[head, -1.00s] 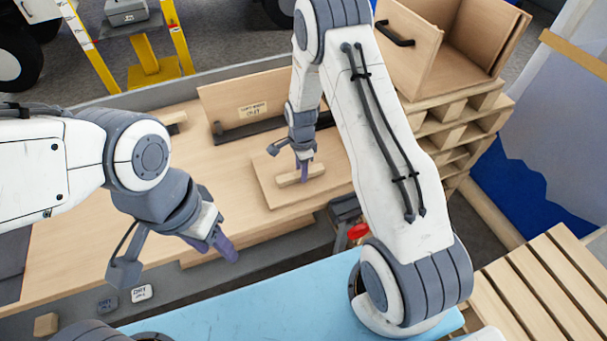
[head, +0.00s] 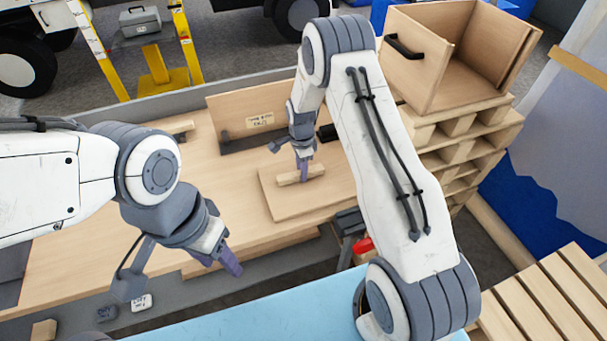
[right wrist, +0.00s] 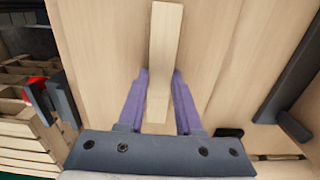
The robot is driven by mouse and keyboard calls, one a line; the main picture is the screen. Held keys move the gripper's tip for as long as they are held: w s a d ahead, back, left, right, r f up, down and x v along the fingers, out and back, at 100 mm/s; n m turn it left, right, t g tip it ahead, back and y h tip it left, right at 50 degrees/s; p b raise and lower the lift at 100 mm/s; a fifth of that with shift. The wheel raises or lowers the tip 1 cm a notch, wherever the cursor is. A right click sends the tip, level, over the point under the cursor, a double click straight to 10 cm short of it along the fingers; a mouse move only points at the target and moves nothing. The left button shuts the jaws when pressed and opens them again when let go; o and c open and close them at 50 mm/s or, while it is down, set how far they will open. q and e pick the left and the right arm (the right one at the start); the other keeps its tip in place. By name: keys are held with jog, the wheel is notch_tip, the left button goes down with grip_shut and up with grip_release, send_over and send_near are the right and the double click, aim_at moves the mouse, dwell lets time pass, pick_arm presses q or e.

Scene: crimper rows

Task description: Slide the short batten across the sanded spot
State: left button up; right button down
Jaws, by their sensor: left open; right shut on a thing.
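The short batten (head: 314,171) is a pale wooden strip on the raised wooden board (head: 285,207) on the workbench. In the right wrist view the batten (right wrist: 164,45) runs away between the two purple fingers (right wrist: 160,85). It looks level and on or very close to the board; I cannot tell if it touches. No sanded spot stands out on the board; the batten and gripper cover part of it. My left gripper (head: 225,262) is open and empty above the bench's front edge.
An upright panel with a label (head: 260,120) and a dark bar stands behind the board. An open wooden box (head: 430,65) sits on stacked pallets at the right. Another wood piece (head: 180,127) lies at the back left. The bench's left part is clear.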

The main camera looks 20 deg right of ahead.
jog(key=shift+w+b, duration=0.4)
jog(key=shift+w, duration=0.9)
jog(key=c, duration=0.5)
grip_release()
jog(key=shift+r, duration=0.1)
notch_tip(320, 180, up, 12)
